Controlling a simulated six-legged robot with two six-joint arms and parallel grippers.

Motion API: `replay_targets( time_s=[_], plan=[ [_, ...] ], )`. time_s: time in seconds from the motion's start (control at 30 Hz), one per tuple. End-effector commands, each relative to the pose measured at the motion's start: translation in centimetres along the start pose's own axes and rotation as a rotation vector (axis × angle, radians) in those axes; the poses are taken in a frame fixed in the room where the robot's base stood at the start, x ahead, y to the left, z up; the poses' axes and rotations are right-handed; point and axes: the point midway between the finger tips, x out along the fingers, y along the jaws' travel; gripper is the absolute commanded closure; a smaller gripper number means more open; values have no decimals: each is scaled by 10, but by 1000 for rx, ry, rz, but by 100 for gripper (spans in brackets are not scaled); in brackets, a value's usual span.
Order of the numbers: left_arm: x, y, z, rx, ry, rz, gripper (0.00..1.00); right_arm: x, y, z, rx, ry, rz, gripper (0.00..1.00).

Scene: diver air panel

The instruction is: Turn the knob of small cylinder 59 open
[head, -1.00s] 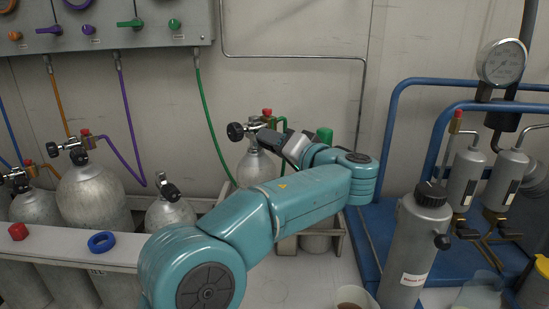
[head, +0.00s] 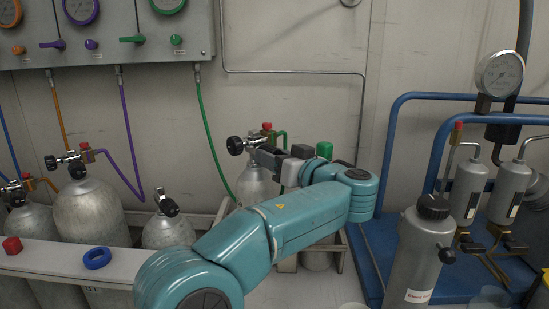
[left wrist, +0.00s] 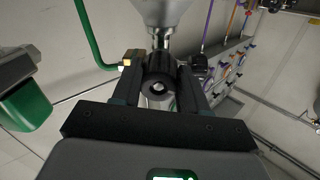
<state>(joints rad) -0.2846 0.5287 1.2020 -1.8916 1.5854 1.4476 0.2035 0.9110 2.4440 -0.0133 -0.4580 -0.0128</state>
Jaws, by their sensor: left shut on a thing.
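A small grey cylinder (head: 253,187) with a valve, red cap and green hose stands behind my left arm. No number is readable on it. My left gripper (head: 262,156) is at its valve, pointing left. In the left wrist view the gripper (left wrist: 158,92) is shut on a round black knob (left wrist: 159,82), one finger on each side. The cylinder (left wrist: 163,10) shows at the top of that view, above the knob. A second black knob (head: 235,145) sticks out left of the valve in the head view. My right gripper is not in view.
Other grey cylinders (head: 90,212) stand at the left behind a ledge with a red cap (head: 12,245) and a blue ring (head: 97,258). A gauge panel (head: 105,52) hangs above. Blue pipework (head: 400,150) and a grey canister (head: 418,255) are at the right.

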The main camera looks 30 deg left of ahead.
Motion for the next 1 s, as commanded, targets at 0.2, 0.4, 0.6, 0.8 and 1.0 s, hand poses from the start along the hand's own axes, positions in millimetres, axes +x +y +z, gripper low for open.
replay_targets(
  time_s=[0.2, 0.4, 0.6, 0.8, 1.0],
  plan=[
    [0, 0, 0, -21, 2, 0, 87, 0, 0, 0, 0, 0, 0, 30],
    [0, 0, 0, -22, 3, 0, 87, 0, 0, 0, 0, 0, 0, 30],
    [0, 0, 0, -22, 3, 0, 34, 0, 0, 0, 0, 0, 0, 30],
    [0, 0, 0, -21, 2, 0, 31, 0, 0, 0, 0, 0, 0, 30],
    [-7, 1, 0, -21, 3, 3, 31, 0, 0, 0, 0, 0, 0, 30]
  ],
)
